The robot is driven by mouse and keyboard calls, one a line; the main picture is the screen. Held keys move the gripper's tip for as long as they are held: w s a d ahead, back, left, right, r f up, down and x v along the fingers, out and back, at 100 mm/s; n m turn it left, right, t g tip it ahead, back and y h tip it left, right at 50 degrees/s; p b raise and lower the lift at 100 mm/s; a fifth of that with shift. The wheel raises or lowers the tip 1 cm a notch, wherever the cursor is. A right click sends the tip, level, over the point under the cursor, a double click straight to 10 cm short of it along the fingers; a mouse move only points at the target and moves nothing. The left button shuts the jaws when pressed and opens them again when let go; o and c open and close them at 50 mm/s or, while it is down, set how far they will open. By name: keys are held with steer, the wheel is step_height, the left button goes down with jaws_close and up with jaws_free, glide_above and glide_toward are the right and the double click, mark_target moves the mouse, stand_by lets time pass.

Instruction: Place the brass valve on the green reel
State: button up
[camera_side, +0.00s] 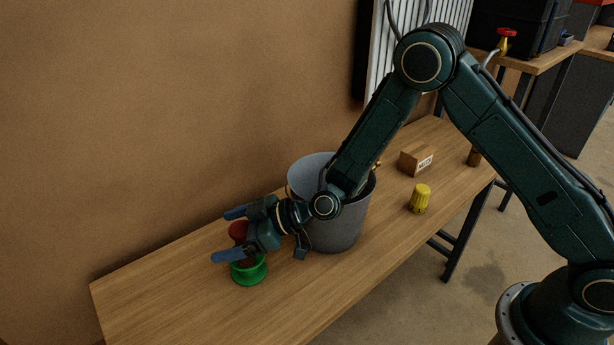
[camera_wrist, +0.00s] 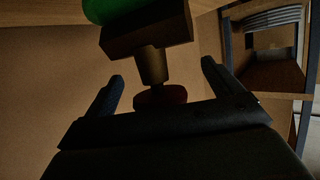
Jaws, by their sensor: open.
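The brass valve shows in the wrist view (camera_wrist: 153,64) as a dark block, a brass stem and a red handle. Its red handle (camera_side: 238,230) stands upright over the green reel (camera_side: 249,274) in the side view. The green reel also shows at the top edge of the wrist view (camera_wrist: 112,9), directly beyond the valve's block. The valve appears to sit on the reel, but the contact is partly hidden. My gripper (camera_side: 222,236) is open, with one finger on each side of the valve. In the wrist view, gaps show between the fingers and the handle.
A grey bucket (camera_side: 338,228) stands close to my wrist. A yellow ribbed cylinder (camera_side: 420,199), a small cardboard box (camera_side: 417,160) and a brown cylinder (camera_side: 474,157) stand farther right on the bench. A red-handled fitting (camera_side: 505,40) is on the back table. The bench's left end is clear.

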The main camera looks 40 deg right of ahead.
mark_target(245, 228)
steer(key=shift+r, duration=0.2)
steer(key=shift+s+d+r, duration=0.15)
steer(key=shift+s+d, duration=0.2)
steer(key=shift+d, duration=0.1)
steer(key=shift+v, duration=1)
step_height(245, 228, up, 5)
steer(key=shift+a+r, duration=0.1)
steer(key=shift+r, duration=0.95)
